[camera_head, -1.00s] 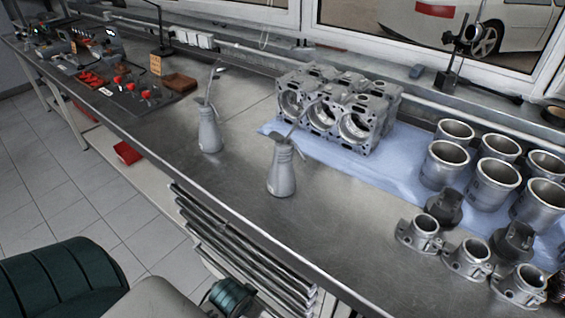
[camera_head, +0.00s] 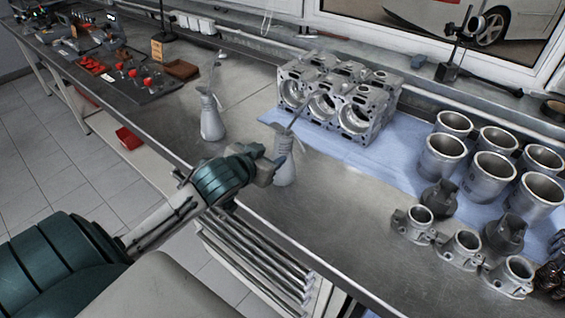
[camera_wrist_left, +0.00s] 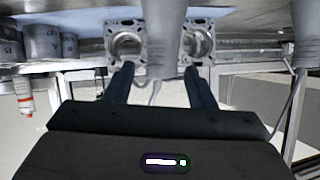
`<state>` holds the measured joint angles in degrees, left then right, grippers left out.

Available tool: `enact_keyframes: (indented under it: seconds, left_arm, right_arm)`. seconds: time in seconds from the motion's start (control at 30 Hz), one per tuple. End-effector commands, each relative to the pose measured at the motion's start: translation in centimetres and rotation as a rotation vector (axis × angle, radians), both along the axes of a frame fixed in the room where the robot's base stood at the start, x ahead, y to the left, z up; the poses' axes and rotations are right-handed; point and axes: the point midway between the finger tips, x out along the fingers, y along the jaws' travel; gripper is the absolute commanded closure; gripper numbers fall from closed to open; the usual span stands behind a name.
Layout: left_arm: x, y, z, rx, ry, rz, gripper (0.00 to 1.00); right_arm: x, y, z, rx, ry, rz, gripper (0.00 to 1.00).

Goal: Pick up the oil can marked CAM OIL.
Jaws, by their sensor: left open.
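Two grey oil cans with long thin spouts stand upright on the metal bench. The nearer can (camera_head: 287,174) is in the middle of the head view; the other can (camera_head: 211,122) stands to its left and farther back. No marking can be read on either. My left gripper (camera_head: 281,154) is open at the nearer can, partly hiding it. In the left wrist view, which looks upside down, the nearer can (camera_wrist_left: 164,35) shows between the two spread fingers (camera_wrist_left: 160,72), with no clear contact. The other can (camera_wrist_left: 305,32) is at the right edge.
An engine block (camera_head: 338,103) sits on a blue cloth (camera_head: 400,143) behind the cans. Several cylinder liners (camera_head: 490,178) and flanged parts (camera_head: 462,246) stand at the right. Trays of small parts lie far left. The bench top (camera_head: 335,205) right of the nearer can is clear.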

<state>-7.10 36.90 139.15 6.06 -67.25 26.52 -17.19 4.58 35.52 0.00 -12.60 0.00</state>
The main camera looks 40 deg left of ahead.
Motion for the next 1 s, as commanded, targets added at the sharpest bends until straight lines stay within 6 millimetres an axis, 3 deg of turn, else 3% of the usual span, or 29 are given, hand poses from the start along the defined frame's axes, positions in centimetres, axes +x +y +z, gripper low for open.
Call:
enact_keyframes:
  seconds: [0.07,0.17,0.4,0.63,0.8,1.0]
  left_arm:
    - [0.8,0.3,1.2,-0.002,-0.032,-0.004,0.50]
    - [1.9,0.4,1.4,-0.007,-0.047,-0.005,0.50]
    - [5.2,0.8,0.1,-0.008,-0.046,-0.005,0.50]
    - [6.7,0.9,-0.4,-0.006,-0.044,-0.006,0.50]
    - [9.1,1.3,-1.0,-0.007,-0.043,-0.005,0.50]
    - [10.8,1.5,-2.0,-0.004,-0.044,-0.007,0.50]
  right_arm:
    - [0.0,0.0,0.0,0.000,0.000,0.000,0.44]
    - [0.0,0.0,0.3,0.000,0.000,0.000,0.44]
    - [0.0,0.0,0.9,0.000,0.000,0.000,0.44]
    - [0.0,0.0,1.6,0.000,0.000,0.000,0.44]
    - [0.0,0.0,3.0,0.000,0.000,0.000,0.44]
    - [0.0,0.0,3.3,0.000,0.000,0.000,0.44]
